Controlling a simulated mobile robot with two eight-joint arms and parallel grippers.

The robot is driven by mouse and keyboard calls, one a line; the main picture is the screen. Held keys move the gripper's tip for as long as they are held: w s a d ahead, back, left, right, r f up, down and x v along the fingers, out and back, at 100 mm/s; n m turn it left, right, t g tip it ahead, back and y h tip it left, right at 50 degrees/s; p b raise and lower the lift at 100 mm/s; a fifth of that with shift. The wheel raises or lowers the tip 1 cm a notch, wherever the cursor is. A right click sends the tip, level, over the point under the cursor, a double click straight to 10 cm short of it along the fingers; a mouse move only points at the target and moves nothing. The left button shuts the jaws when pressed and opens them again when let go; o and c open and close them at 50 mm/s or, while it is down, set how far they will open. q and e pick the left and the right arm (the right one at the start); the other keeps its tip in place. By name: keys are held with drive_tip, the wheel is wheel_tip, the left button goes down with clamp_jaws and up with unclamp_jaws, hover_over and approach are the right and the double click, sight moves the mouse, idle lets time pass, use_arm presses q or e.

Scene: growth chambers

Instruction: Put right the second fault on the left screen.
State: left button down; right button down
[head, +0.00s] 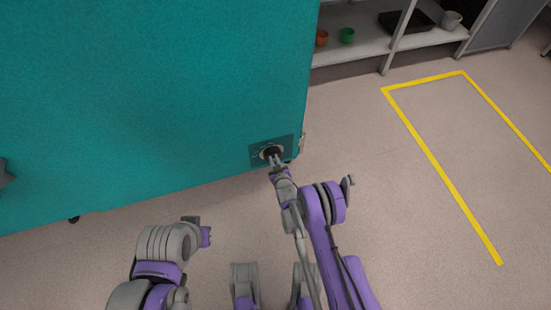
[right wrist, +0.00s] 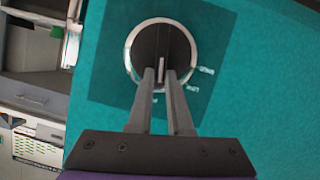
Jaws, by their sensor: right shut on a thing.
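A round dark dial (right wrist: 161,52) with a light ring sits on a darker square plate (right wrist: 105,75) on the teal chamber wall. In the head view the dial (head: 271,152) is near the lower right corner of the teal chamber (head: 160,90). My right gripper (right wrist: 162,76) is shut on the dial's raised grip, with its fingers pointing straight at it. Small white marks stand beside the ring; I cannot read them. My left arm (head: 170,250) is at the lower left, and its fingers do not show clearly. No screen shows in either view.
A shelf (head: 350,45) at the back holds an orange pot (head: 321,37), a green pot (head: 346,35) and a black tray (head: 405,22). Yellow tape (head: 430,160) marks the floor on the right. The floor right of the chamber is clear.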

drive_tip(key=shift+a+r+n+p, duration=0.15)
drive_tip(key=shift+a+n+p, duration=0.1)
drive_tip(key=shift+n+p, duration=0.2)
use_arm(q)
drive_tip(key=shift+s+r, duration=0.15)
drive_tip(key=shift+r, duration=0.55)
use_arm(e)
drive_tip(key=shift+s+a+f+n+t+h, duration=0.1)
drive_tip(key=shift+a+f+n+t+h, duration=0.15)
drive_tip(key=shift+n+h, duration=0.25)
drive_tip(key=shift+s+a+f+n+t+h, duration=0.1)
drive_tip(key=shift+a+f+n+t+h, duration=0.15)
drive_tip(key=shift+n, duration=0.3)
use_arm(q)
drive_tip(key=shift+f, duration=0.1)
use_arm(e)
drive_tip(key=shift+r, duration=0.1)
drive_tip(key=c, duration=0.8)
unclamp_jaws()
drive_tip(key=shift+c, duration=0.2)
